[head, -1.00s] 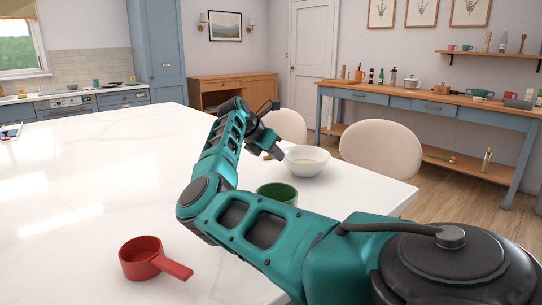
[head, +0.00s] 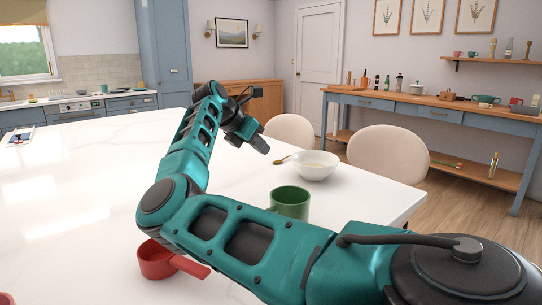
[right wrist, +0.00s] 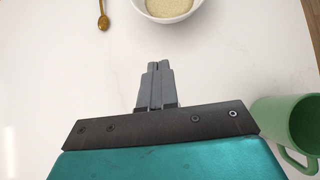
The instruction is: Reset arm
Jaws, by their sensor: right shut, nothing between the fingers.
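My right arm (head: 240,240) reaches from the lower right of the head view over the white table. Its gripper (head: 262,146) is shut and empty, above the table left of a white bowl. The shut fingers also show in the right wrist view (right wrist: 157,68), with nothing between them. My left gripper is not in view.
The white bowl (head: 316,166) holds something pale; a golden spoon (head: 281,160) lies beside it. A green mug (head: 290,202) stands behind my forearm. A red cup with a handle (head: 153,262) is partly hidden under my elbow. The table's (head: 70,190) left side is mostly clear.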

